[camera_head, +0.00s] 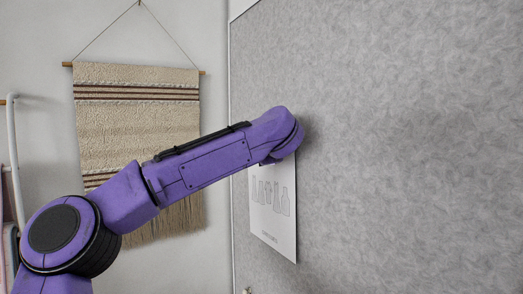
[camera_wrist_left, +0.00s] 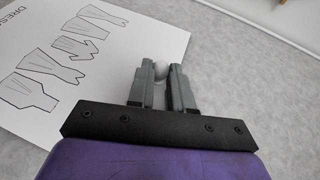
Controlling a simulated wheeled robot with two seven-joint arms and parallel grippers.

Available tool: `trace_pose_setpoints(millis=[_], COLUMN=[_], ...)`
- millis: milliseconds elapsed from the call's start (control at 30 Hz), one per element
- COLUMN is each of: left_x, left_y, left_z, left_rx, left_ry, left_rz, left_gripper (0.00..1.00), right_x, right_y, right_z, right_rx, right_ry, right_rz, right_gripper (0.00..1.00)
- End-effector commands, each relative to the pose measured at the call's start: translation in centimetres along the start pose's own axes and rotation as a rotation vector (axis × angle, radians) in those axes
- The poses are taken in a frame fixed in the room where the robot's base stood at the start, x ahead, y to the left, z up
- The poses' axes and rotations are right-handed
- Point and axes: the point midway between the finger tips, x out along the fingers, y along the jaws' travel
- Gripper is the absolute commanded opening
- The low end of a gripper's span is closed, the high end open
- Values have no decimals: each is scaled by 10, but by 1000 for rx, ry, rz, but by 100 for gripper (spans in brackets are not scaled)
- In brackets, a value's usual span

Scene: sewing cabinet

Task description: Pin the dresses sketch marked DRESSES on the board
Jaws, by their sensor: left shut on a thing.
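The dresses sketch (camera_head: 273,222) is a white sheet with outlined garments and a caption too small to read in the head view. It lies flat against or very close to the grey board (camera_head: 400,140); its upper part is behind my left arm. In the left wrist view the sketch (camera_wrist_left: 70,75) fills the left side, with part of the word DRESSES at its edge. My left gripper (camera_wrist_left: 160,80) is shut on a white round-headed pin (camera_wrist_left: 161,69), close to the sheet's edge. Whether the pin touches the sheet or board is unclear. The right gripper is out of view.
A fringed woven hanging (camera_head: 135,125) is on the wall to the left of the board. A white rail (camera_head: 14,160) stands at the far left. The board is bare to the right of the sketch. A small object (camera_head: 247,290) shows at the bottom edge.

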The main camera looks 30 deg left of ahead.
Motion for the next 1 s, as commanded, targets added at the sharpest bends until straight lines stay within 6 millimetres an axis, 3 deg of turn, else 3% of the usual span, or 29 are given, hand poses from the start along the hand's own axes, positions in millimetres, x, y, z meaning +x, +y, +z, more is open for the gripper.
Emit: trace_pose_setpoints(millis=[467,500,567,867,1000], left_x=[2,2,2,0,-18], left_y=[0,0,0,0,4], left_z=[-4,-4,-4,-4,-4], left_rx=[0,0,0,0,-2], left_ry=[1,1,0,0,3], left_rz=[-1,-1,-1,-1,-4], left_gripper=[0,30,49,50,50], right_x=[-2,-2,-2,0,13], right_y=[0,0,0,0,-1], right_z=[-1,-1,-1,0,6], right_rx=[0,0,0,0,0], right_ry=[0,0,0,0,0], right_rz=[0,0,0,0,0], right_gripper=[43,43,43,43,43])
